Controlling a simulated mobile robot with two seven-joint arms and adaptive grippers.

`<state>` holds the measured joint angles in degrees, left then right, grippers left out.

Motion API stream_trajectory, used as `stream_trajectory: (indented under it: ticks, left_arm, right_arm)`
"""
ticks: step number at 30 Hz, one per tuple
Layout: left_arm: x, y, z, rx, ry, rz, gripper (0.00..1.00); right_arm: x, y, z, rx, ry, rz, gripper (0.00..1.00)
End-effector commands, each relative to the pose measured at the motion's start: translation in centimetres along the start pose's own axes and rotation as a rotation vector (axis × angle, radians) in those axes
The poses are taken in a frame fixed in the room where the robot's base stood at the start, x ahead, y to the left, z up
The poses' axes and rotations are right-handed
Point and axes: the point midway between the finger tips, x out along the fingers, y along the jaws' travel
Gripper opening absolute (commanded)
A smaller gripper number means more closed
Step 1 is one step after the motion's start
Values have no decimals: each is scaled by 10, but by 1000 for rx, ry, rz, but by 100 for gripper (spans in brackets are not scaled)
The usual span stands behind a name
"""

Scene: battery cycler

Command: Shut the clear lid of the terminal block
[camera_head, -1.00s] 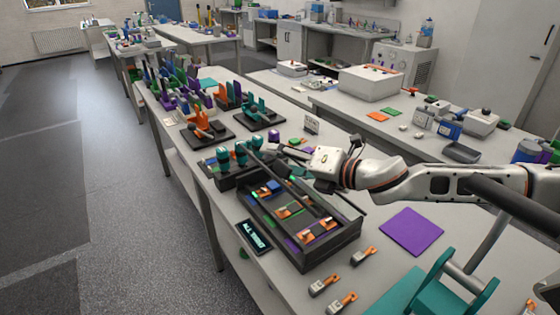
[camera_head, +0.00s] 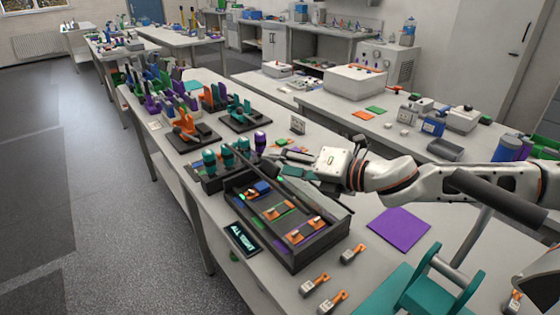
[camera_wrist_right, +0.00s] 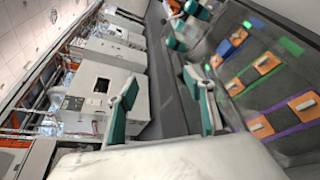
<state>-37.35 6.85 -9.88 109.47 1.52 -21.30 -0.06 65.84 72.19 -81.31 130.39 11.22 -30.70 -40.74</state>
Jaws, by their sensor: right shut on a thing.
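The dark open-topped tray (camera_head: 318,247) on the bench holds orange clips, and green and purple strips mark its floor. A black block (camera_head: 205,180) with several teal knobs (camera_head: 210,160) and a purple one stands just behind it. I cannot make out the clear lid for certain. My right gripper (camera_head: 293,163) is beside the black block, over the back right of the tray. In the right wrist view its two teal-padded fingers (camera_wrist_right: 165,105) are apart, and what lies between them is hard to make out. My left gripper is out of view.
A small display (camera_head: 243,238) lies left of the tray. Loose orange-tipped clips (camera_head: 313,283) and a purple mat (camera_head: 399,231) lie on the bench to the front and right. A teal handled fixture (camera_head: 435,285) stands at the front right. Black stands (camera_head: 193,137) are behind.

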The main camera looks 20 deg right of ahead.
Motion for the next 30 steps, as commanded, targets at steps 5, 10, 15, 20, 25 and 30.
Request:
stream_trajectory:
  ticks: [5, 10, 15, 20, 25, 30]
  left_arm:
    - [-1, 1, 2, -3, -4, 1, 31]
    - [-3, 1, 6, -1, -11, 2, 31]
    - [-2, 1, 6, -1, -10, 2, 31]
    - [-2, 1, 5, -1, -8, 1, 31]
    - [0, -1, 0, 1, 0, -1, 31]
    - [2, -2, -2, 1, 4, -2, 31]
  right_arm:
    - [-12, 12, -2, -4, 6, 21, 28]
    - [-23, 10, -1, -4, 4, 15, 28]
    - [-34, 10, -1, -4, 3, 12, 28]
    - [-42, 10, -2, -5, 3, 10, 28]
    - [-45, 11, -2, -5, 3, 10, 28]
    - [-44, 11, -2, -5, 3, 10, 28]
